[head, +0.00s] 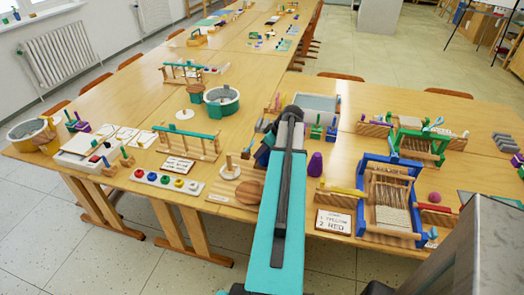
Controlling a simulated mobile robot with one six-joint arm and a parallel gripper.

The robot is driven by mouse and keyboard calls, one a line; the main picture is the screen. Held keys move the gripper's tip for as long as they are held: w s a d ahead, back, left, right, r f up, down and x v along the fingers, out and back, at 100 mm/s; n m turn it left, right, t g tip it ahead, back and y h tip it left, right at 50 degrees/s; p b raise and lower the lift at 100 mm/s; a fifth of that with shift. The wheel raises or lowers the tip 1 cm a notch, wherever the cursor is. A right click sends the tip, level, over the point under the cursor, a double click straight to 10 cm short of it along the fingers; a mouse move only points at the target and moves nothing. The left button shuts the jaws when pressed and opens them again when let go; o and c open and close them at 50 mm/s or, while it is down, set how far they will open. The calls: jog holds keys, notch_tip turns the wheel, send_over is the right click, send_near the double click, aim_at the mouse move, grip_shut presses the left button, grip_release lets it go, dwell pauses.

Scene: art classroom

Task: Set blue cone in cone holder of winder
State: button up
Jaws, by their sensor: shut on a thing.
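My teal arm reaches forward over the table, and its dark end covers most of my gripper (262,153). The gripper is shut on a small dark blue thing, apparently the blue cone, mostly hidden beside the arm; its shape is unclear. No other blue cone stands out. A wooden stand with a short upright peg (229,168) is left of the arm near the front edge, with a round wooden disc (250,192) beside it. It may be the winder with its cone holder, but I cannot be sure. A purple cone (315,164) stands upright right of the arm.
A blue-framed loom (362,196) and a green-framed loom (419,134) stand to the right. A teal-barred wooden rack (187,144), a tray of coloured knobs (167,182) and a round grey-teal tub (222,101) lie to the left. Bare wood shows between them.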

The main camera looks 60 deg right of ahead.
jog(key=shift+f, duration=0.1)
dwell(0.6)
jog(key=o, duration=1.2)
jog(key=b+v, duration=0.2)
jog(key=v, duration=1.1)
jog(key=shift+s+r, duration=0.2)
jog(key=shift+r, duration=0.1)
dwell(0.3)
